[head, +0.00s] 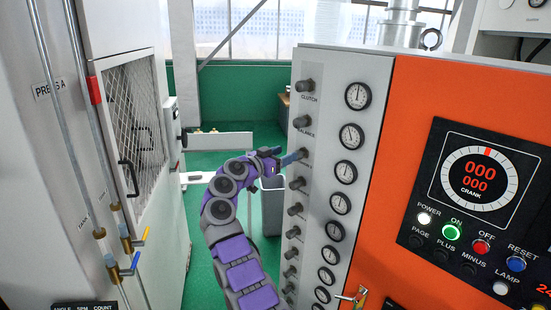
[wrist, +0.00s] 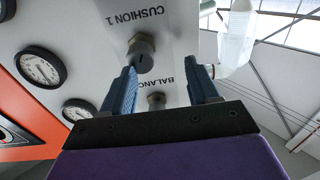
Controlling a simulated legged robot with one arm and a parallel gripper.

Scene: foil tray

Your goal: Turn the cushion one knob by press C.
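A grey round knob (wrist: 141,48) sits by the CUSHION 1 label on the light grey panel (head: 345,65). In the wrist view it is ahead of the fingertips, closer to the left finger. My gripper (wrist: 164,70) is open and empty, with blue fingers apart. A second knob (wrist: 157,100) by the BALANCE label shows behind, between the fingers. In the head view my gripper (head: 293,157) is beside the panel at the third knob from the top, which it largely hides. Contact with the knob cannot be told.
A column of gauges (head: 346,172) runs beside the knobs. An orange panel (head: 445,95) with buttons and a dial is at right. The PRESS A cabinet (head: 130,130) stands at left. A grey bin (head: 272,205) stands behind my gripper.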

